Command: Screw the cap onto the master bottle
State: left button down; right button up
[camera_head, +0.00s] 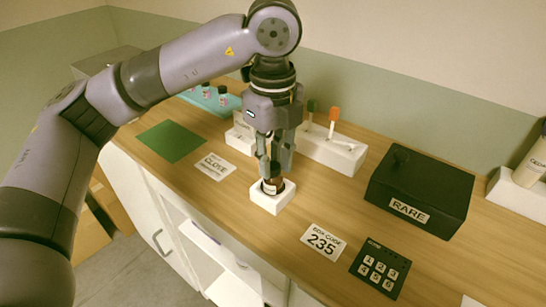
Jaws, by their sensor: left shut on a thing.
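The master bottle (272,186), dark brown with a pale label, stands upright in a small white holder (272,204) near the table's front edge. My left gripper (271,174) points straight down over it, with its fingers closed around a dark piece at the bottle's top, which looks like the cap. The fingers hide most of this piece, so I cannot tell whether it is seated on the neck. My right gripper is not in view.
A black box marked RARE (408,222) stands to the right, behind a dark keypad (379,268). A card reading 235 (323,242) lies right of the holder. A CLOVE card (214,166) and green mat (171,141) lie left. A white rack (338,154) stands behind.

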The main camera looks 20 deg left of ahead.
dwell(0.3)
pick_arm(q)
jog(key=shift+f+m+b, duration=0.1)
jog(key=shift+m+b, duration=0.3)
jog(key=shift+m, duration=0.8)
jog(key=m, duration=0.4)
jog(key=shift+b, duration=0.35)
jog(key=m, duration=0.4)
jog(key=shift+b, duration=0.35)
jog(key=m, duration=0.8)
